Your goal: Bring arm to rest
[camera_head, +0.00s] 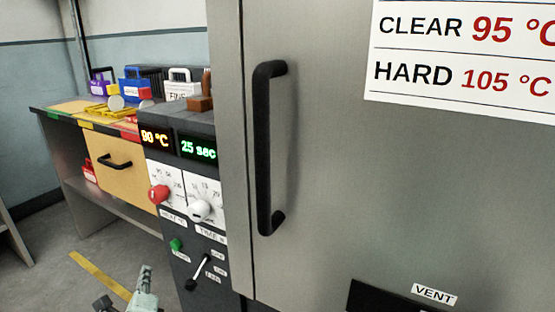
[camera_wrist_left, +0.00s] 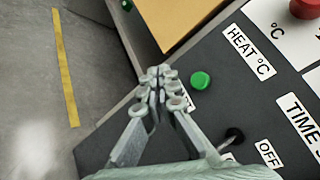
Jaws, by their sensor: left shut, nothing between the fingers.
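My left gripper (camera_head: 143,284) is low in the head view, in front of the dark control panel (camera_head: 205,255) and left of its lower switches. In the left wrist view the gripper (camera_wrist_left: 157,76) is shut and empty, its fingertips together beside the green button (camera_wrist_left: 200,80). I cannot tell whether it touches the panel. The green button also shows in the head view (camera_head: 176,245). My right gripper is in neither view.
A steel door with a black handle (camera_head: 266,150) fills the right. The panel reads 90 °C and 25 sec, with a red knob (camera_head: 158,194), a white knob (camera_head: 199,209) and a lever switch (camera_head: 198,270). A bench (camera_head: 118,195) stands behind left. Open floor (camera_head: 45,265) lies left.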

